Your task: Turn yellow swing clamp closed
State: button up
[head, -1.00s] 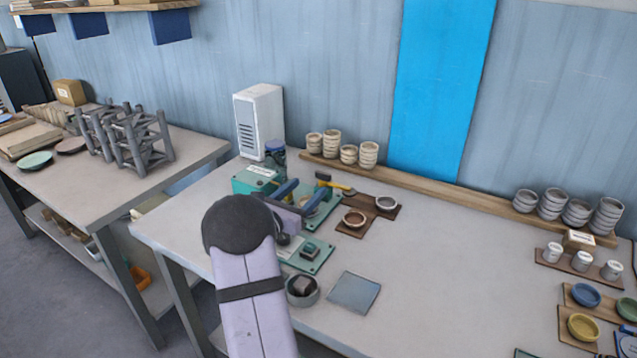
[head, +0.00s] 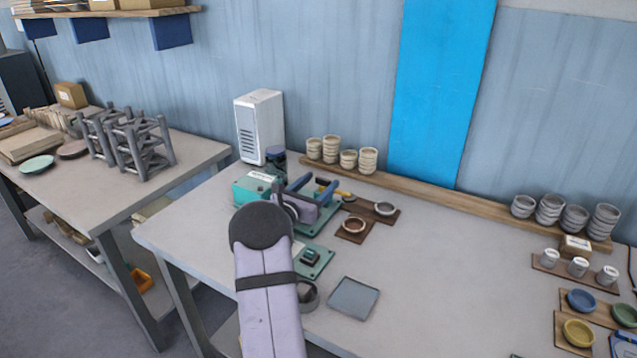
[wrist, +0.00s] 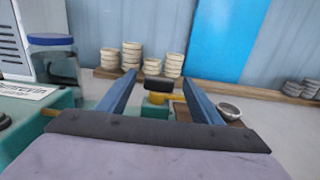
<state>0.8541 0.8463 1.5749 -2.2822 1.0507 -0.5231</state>
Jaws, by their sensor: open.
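The yellow swing clamp (head: 345,195) stands on a green base on the bench, partly hidden behind my gripper in the head view. In the wrist view its yellow arm (wrist: 170,97) lies roughly level, with a black end piece (wrist: 155,83) above it, between my two blue fingers as seen. My gripper (head: 323,180) is open and empty, its fingers spread and pointing toward the clamp; the wrist view also shows the fingers (wrist: 160,76). I cannot tell whether either finger touches the clamp.
A green machine box (head: 252,188) and a blue-lidded jar (wrist: 55,62) stand left of the clamp. Bowls on brown mats (head: 353,225) sit close on the right. Stacked cups (head: 368,160) line the wooden rail behind.

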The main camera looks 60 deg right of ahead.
jog(key=shift+c, duration=0.3)
grip_shut()
jog(key=shift+w+m+g+b, duration=0.3)
jog(key=shift+m+g+b, duration=0.45)
jog(key=shift+g, duration=0.55)
jog(key=shift+w+d+r+m+g+y, duration=0.1)
jog(key=shift+m+g+y, duration=0.2)
jog(key=shift+m+g, duration=0.55)
jog(key=shift+o, duration=0.3)
grip_release()
